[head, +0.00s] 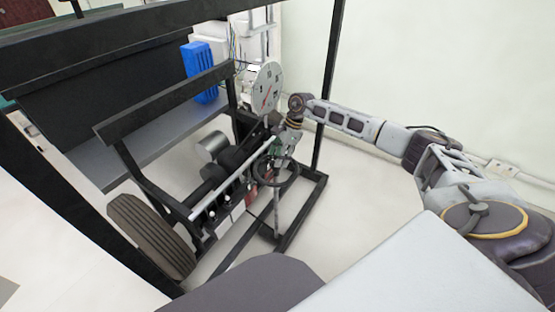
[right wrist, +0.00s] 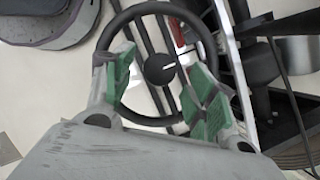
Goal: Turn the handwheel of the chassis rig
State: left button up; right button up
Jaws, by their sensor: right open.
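The handwheel (head: 294,178) is a dark ring on the chassis rig (head: 165,200), near the rig's right end in the head view. In the right wrist view the handwheel (right wrist: 160,69) shows its round hub with a white mark, its spokes and its thick black rim. My right gripper (head: 284,150) is at the wheel's upper side in the head view. In the right wrist view its green-padded fingers (right wrist: 158,74) are spread apart over the wheel, with the hub showing between them. Nothing is clamped; whether a finger touches the rim I cannot tell. My left gripper is not in view.
A round dial with a red needle (head: 266,89) stands just behind the wheel. Black frame posts (head: 331,70) rise close to my right arm. A tyre (head: 152,235) is at the rig's lower left, and a blue box (head: 199,72) sits behind. Floor right of the rig is clear.

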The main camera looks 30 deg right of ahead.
jog(key=v, duration=1)
jog(key=shift+s, duration=0.1)
dwell(0.5)
